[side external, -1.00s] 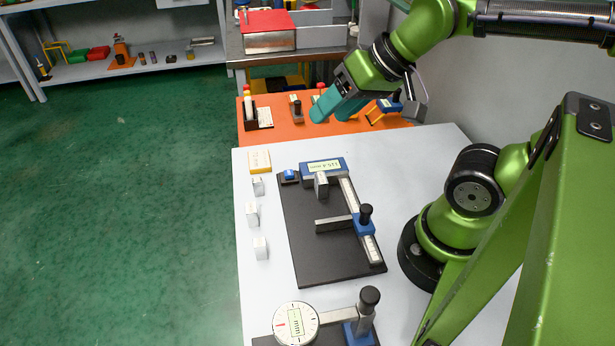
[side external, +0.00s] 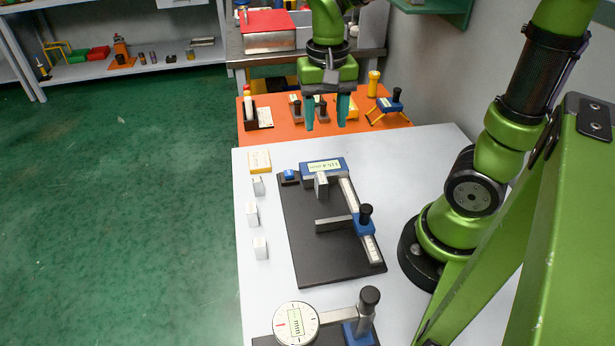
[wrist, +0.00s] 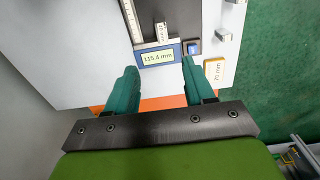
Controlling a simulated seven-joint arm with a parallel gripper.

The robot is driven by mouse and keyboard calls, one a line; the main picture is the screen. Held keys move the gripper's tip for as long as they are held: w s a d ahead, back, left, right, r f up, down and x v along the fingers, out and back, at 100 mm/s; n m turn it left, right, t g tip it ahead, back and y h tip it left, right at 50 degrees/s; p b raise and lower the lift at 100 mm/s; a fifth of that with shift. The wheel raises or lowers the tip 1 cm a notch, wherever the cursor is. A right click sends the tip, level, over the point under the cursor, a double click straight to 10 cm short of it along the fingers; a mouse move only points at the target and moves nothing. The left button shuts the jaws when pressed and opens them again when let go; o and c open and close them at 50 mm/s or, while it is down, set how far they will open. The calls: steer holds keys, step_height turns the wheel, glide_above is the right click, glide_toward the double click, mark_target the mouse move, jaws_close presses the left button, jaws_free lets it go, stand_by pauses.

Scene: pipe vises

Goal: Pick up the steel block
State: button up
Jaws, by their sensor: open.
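Several small silvery blocks show in the side view. Three stand in a row along the table's left edge: the far block (side external: 258,186), the middle block (side external: 252,214) and the near block (side external: 260,248). Another grey block (side external: 321,184) sits on the measuring fixture (side external: 305,255), by its blue display. I cannot tell which one is the steel block. My gripper (side external: 326,124) is open and empty, fingers pointing down, above the far edge of the table and beyond the fixture. In the wrist view, the fixture's display (wrist: 158,58) lies between and ahead of my fingertips (wrist: 158,68).
A yellow-and-white box (side external: 260,161) lies at the table's far left corner. A dial gauge (side external: 296,323) stands at the near edge. An orange bench (side external: 277,135) with small tools and a blue-topped stand (side external: 389,105) is behind. The white table (side external: 425,150) is clear at right.

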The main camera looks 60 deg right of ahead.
glide_above(321, 177)
step_height(321, 177, down, 11)
steer(key=shift+s+d+r, duration=0.1)
steer(key=shift+s+r, duration=0.05)
steer(key=shift+r, duration=0.05)
steer(key=shift+f, duration=2.7)
jaws_close()
